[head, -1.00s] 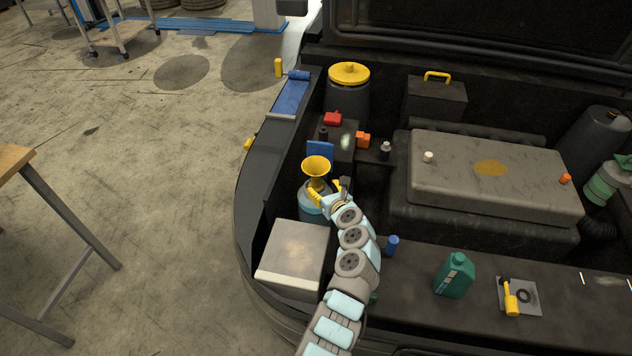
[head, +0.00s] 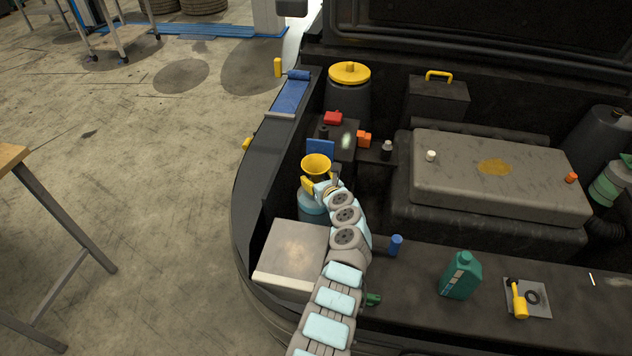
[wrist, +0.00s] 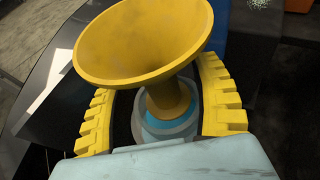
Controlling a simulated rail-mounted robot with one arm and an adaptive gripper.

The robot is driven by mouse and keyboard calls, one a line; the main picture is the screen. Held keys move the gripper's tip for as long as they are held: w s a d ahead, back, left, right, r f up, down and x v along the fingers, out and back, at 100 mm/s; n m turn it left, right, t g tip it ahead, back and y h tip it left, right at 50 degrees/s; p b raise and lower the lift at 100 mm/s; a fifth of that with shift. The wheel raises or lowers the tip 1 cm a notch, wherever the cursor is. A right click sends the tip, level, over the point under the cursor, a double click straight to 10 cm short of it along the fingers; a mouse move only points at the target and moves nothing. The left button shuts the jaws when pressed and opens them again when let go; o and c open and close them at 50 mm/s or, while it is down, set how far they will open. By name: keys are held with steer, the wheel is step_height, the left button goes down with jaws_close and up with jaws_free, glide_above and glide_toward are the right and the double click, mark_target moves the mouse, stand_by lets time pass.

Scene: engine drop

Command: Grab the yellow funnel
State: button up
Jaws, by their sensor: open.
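The yellow funnel (head: 316,164) stands upright, wide mouth up, on top of a light blue reservoir (head: 310,201) at the left of the engine bay. In the wrist view the funnel (wrist: 145,40) fills the upper middle, and its stem goes down to a grey and blue neck (wrist: 166,122). My gripper (head: 320,184) is at the stem, below the cone. In the wrist view my gripper (wrist: 165,105) is open, with one yellow ridged finger on each side of the stem. Gaps show between the fingers and the stem. The cone hides part of the fingertips.
A silver box (head: 294,249) sits in front of the reservoir. A blue panel (head: 320,150) stands just behind the funnel. A black canister with a yellow lid (head: 349,74) is farther back. A green bottle (head: 461,276) and a blue cap (head: 396,244) are on the front ledge.

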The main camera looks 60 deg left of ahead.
mark_target(319, 171)
steer(key=shift+a+f, duration=0.15)
steer(key=shift+a, duration=0.2)
jaws_close()
stand_by(0.3)
steer(key=r+p, duration=0.2)
steer(key=r, duration=0.1)
steer(key=r+p, duration=0.1)
steer(key=r, duration=0.1)
steer(key=shift+s+d, duration=0.2)
steer(key=shift+d, duration=0.1)
steer(key=s+d+r+p, duration=0.5)
steer(key=s+d+r, duration=0.3)
steer(key=d, duration=0.2)
steer(key=shift+s+p, duration=0.4)
